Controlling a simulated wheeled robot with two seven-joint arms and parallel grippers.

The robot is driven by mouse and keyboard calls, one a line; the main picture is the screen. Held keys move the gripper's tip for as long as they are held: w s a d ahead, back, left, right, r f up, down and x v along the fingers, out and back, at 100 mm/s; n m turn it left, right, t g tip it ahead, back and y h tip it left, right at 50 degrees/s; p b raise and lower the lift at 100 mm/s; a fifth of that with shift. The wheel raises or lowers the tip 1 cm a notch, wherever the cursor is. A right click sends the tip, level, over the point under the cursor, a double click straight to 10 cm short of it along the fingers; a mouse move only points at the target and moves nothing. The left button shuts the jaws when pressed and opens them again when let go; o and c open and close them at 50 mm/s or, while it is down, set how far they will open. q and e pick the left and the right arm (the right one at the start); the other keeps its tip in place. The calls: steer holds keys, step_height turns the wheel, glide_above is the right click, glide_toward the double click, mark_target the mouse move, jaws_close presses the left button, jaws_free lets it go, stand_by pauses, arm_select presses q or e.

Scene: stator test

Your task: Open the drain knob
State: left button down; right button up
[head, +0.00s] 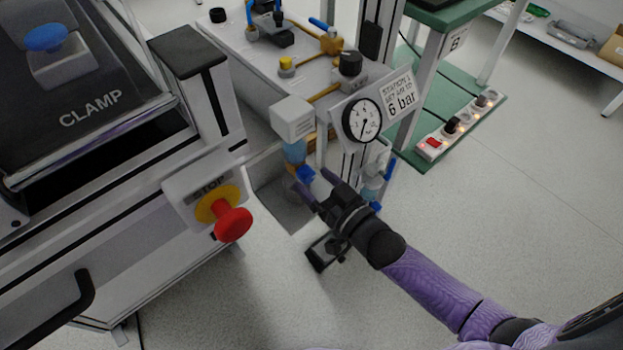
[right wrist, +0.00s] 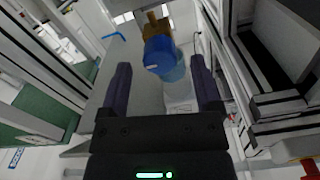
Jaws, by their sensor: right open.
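The blue drain knob (head: 306,174) is at the lower end of a filter unit with a white top (head: 293,118) and a bluish bowl (head: 294,150). In the right wrist view the knob (right wrist: 158,54) lies ahead, between the lines of the two fingers, with the translucent bowl (right wrist: 176,80) beside it. My right gripper (head: 313,181) is open, with its dark fingers close to the knob. The right wrist view shows the gripper (right wrist: 160,66) empty; whether a finger touches the knob cannot be told. My left gripper is not in view.
A pressure gauge (head: 362,120) and a "6 bar" sign (head: 398,95) are beside the filter unit. A second bowl with blue parts (head: 376,170) stands to the right. A red stop button (head: 232,224) sticks out at the left.

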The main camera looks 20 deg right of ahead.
steer(key=shift+w+a, duration=0.25)
steer(key=shift+w, duration=0.3)
jaws_close()
steer(key=n+p, duration=0.1)
steer(key=n, duration=0.3)
steer(key=shift+r, duration=0.1)
steer(key=n+p, duration=0.1)
steer(key=n, duration=0.8)
steer(key=shift+s+a+p, duration=0.1)
steer(key=shift+p, duration=0.2)
steer(key=shift+f+n, duration=0.15)
steer(key=shift+n, duration=0.85)
steer(key=shift+f+n, duration=0.1)
steer(key=shift+n, duration=0.9)
